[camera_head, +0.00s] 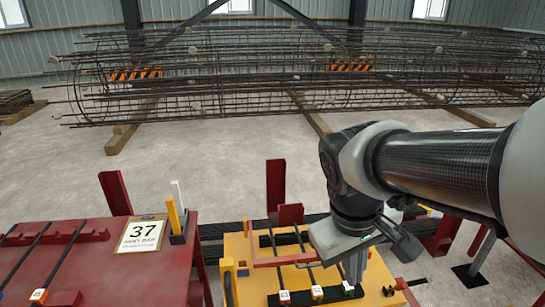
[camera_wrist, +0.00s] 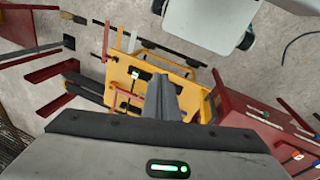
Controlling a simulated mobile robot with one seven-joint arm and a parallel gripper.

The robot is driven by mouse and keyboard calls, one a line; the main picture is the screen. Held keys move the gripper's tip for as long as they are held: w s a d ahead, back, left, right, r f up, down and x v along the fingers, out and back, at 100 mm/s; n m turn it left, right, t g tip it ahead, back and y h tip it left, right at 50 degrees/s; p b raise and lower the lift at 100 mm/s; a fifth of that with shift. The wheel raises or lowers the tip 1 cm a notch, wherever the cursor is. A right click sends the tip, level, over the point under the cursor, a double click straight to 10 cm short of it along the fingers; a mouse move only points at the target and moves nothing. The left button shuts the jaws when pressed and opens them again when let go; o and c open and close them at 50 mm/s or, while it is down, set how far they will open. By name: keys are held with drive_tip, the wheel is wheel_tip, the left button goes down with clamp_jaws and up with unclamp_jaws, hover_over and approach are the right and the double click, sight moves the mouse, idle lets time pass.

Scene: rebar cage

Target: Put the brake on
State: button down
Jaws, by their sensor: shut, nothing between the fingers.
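A yellow cart (camera_head: 243,275) stands low in the centre of the head view, with a red bar frame and tagged black rods on it. It also shows in the wrist view (camera_wrist: 184,72). I cannot tell which part is the brake. My gripper (camera_head: 354,266) points down over the right part of the cart, shut and empty. In the wrist view its fingers (camera_wrist: 162,96) are together in front of the cart. I cannot tell whether they touch it. My wrist and fingers hide part of the cart in both views.
A red table (camera_head: 120,262) with a "37" sign (camera_head: 142,236) stands left of the cart. A yellow post (camera_head: 173,214) rises at its edge. Red uprights (camera_head: 275,184) stand behind. A rebar cage (camera_head: 230,85) lies on timbers farther back, beyond open floor (camera_head: 225,150).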

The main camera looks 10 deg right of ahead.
sight(396, 288)
drive_tip(key=w+d+f+n+g+h+b, duration=0.2)
drive_tip(key=d+f+n+g+h+b, duration=0.35)
drive_tip(key=d+f, duration=0.55)
drive_tip(key=w+d+f+n+g+h+b, duration=0.2)
drive_tip(key=d+f+n+h+b, duration=0.45)
drive_tip(key=f, duration=0.65)
drive_tip(key=w+d+f+n+t+h+b, duration=0.2)
drive_tip(key=f+n+t+b, duration=0.1)
drive_tip(key=f+n+t, duration=0.5)
drive_tip(key=w+d+f+n+t+h+b, duration=0.1)
drive_tip(key=w+d+f+n+t+b, duration=0.2)
drive_tip(key=f+n+t, duration=0.6)
wheel_tip(396, 288, down, 9)
drive_tip(key=n, duration=0.6)
drive_tip(key=shift+w+f+h, duration=0.15)
drive_tip(key=shift+w+h, duration=0.2)
drive_tip(key=shift+h, duration=0.05)
drive_tip(key=shift+d, duration=0.1)
drive_tip(key=w+a+r+b+x, duration=0.1)
drive_tip(key=w+b+x, duration=0.1)
drive_tip(key=x, duration=1)
drive_tip(key=shift+w+r, duration=0.15)
drive_tip(key=shift+r, duration=0.05)
